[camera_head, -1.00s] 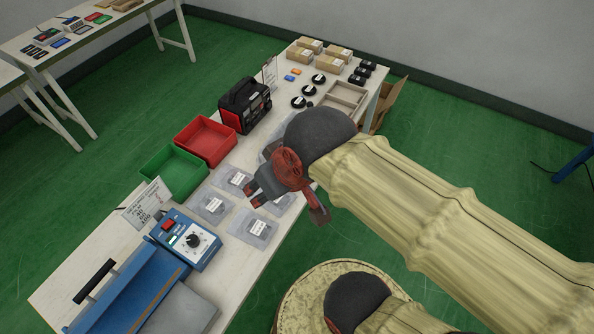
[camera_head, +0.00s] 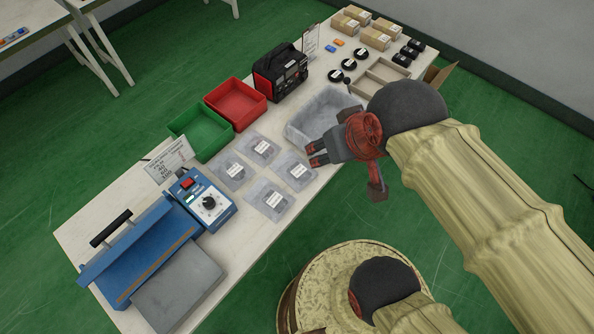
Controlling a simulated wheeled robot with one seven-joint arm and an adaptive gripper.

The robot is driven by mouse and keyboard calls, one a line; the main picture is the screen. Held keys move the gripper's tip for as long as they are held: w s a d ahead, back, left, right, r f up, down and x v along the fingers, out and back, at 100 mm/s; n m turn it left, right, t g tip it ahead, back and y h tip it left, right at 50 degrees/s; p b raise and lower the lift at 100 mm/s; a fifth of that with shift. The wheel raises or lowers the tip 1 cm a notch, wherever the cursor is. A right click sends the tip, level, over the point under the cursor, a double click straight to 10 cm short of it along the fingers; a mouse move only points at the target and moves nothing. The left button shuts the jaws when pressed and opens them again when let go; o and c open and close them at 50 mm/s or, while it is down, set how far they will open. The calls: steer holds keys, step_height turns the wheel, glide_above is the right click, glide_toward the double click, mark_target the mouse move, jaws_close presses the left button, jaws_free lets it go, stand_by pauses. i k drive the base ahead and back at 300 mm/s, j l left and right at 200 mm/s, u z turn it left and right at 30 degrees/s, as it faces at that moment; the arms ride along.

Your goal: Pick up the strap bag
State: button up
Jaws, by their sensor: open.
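Several clear flat bags with white labels lie on the white table: a left bag (camera_head: 229,175), an upper bag (camera_head: 261,150), a right bag (camera_head: 297,171) and a lower bag (camera_head: 268,199). The labels are too small to read, so I cannot tell which is the strap bag. My gripper (camera_head: 315,153) is open and empty, with its fingers pointing left. In the picture it is just above and right of the right bag. Its height over the table is hard to tell.
A translucent grey bin (camera_head: 317,113) stands beside my gripper, partly hidden. Green (camera_head: 201,133) and red (camera_head: 236,103) bins stand behind the bags. A blue sealer (camera_head: 140,258) stands at the left front, and a black-red power unit (camera_head: 281,70) at the back.

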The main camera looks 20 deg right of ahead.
mark_target(291, 168)
steer(key=z, duration=0.45)
steer(key=k+j+z, duration=0.1)
steer(key=j+z, duration=0.2)
steer(key=z, duration=0.15)
steer(key=k+j+z, duration=0.15)
steer(key=z, duration=0.35)
steer(key=k+j+z, duration=0.25)
steer(key=z, duration=0.2)
steer(key=k+j, duration=0.1)
